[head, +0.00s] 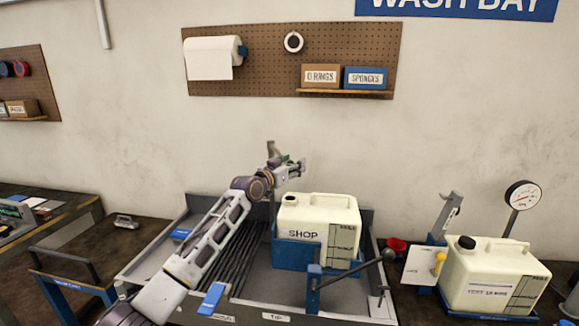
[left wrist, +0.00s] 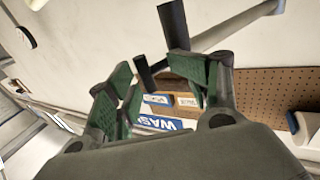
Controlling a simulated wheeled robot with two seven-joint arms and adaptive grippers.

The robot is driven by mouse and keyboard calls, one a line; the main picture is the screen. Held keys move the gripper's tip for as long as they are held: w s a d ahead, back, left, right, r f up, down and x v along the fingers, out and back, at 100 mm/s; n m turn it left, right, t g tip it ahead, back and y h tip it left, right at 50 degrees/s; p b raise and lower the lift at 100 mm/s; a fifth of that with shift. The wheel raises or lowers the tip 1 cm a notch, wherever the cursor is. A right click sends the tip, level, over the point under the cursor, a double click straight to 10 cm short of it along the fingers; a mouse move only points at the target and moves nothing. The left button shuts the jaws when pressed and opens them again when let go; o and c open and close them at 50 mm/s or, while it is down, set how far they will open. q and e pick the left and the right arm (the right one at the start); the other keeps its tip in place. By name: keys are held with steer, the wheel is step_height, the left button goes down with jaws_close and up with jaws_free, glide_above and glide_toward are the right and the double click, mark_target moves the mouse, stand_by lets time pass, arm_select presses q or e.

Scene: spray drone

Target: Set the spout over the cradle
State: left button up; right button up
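A white jug marked SHOP (head: 326,212) stands upright in the blue cradle (head: 292,256) inside the grey sink tray. My left arm reaches across the tray to the wall behind it. In the left wrist view a grey pipe with dark ends, apparently the spout (left wrist: 252,24), crosses beyond the fingers. My left gripper (left wrist: 158,85) is open there, green pads apart, with one dark end between them. I cannot tell whether the pads touch it. My right gripper is not in view.
The sink tray (head: 143,266) has a ribbed left half and a black-handled lever (head: 352,270) at front right. A second white jug (head: 490,278) and a dial gauge (head: 522,195) stand right. A pegboard (head: 285,50) hangs above. A dark bench (head: 50,208) is left.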

arm_select(q)
steer(key=shift+s+f+g, duration=0.15)
steer(key=shift+s+f, duration=0.1)
steer(key=shift+s, duration=0.45)
steer(key=shift+s+f+g, duration=0.15)
steer(key=shift+s+f, duration=0.1)
steer(key=shift+s, duration=0.45)
steer(key=shift+w+a+r+v, duration=0.1)
steer(key=shift+w+a+v, duration=0.1)
steer(key=shift+v, duration=1.45)
steer(key=shift+w+a+r+v, duration=0.1)
steer(key=shift+a+v, duration=0.1)
steer(key=shift+v, duration=1.5)
steer(key=shift+w+a+r+v, duration=0.1)
steer(key=shift+w+a+v, duration=0.1)
steer(key=shift+v, duration=1.45)
steer(key=shift+f, duration=0.1)
